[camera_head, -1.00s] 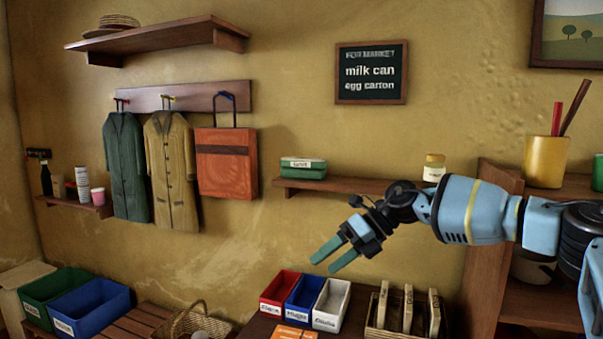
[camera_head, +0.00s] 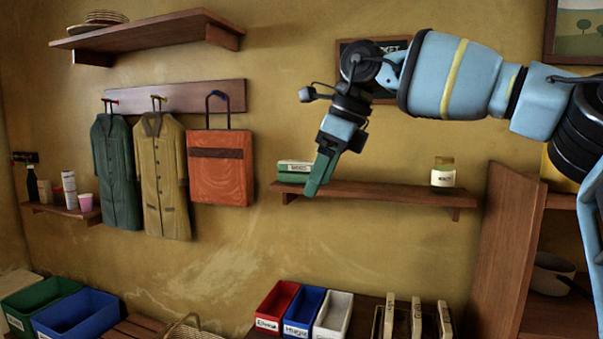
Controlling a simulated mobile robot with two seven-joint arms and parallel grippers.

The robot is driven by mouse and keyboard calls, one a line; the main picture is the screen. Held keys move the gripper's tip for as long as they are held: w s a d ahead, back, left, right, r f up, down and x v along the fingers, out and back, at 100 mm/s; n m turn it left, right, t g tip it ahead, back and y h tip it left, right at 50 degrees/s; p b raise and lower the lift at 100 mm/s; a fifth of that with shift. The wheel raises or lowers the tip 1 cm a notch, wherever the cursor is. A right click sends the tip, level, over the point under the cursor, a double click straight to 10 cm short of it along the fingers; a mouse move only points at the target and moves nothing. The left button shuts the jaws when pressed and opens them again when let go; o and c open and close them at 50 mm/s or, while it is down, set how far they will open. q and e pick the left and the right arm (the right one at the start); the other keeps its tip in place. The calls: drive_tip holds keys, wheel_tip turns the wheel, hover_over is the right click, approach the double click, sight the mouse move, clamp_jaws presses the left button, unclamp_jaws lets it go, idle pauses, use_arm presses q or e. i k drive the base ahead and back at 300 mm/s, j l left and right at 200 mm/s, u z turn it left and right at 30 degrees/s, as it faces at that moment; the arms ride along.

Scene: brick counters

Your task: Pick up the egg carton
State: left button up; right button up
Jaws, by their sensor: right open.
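A small green carton with a white label (camera_head: 290,172) sits on the left end of the wooden wall shelf (camera_head: 385,192); its label is too small to read, and it is the likely egg carton. My right gripper (camera_head: 314,186) points down at the carton's right end, its green fingers seen nearly edge-on and partly overlapping it in the picture. The gripper is open and nothing shows between its fingers. I cannot tell whether it touches the carton. My left gripper is not in view.
A labelled jar (camera_head: 443,173) stands further right on the same shelf, with bare shelf between. A red-orange bag (camera_head: 220,170) hangs at the left. Small red, blue and white bins (camera_head: 332,315) stand below. My right arm covers most of the wall sign (camera_head: 384,95).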

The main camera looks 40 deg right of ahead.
sight(293, 171)
drive_tip(key=i+l, duration=0.5)
drive_tip(key=l, duration=0.15)
drive_tip(key=i+l, duration=0.5)
drive_tip(key=l, duration=0.15)
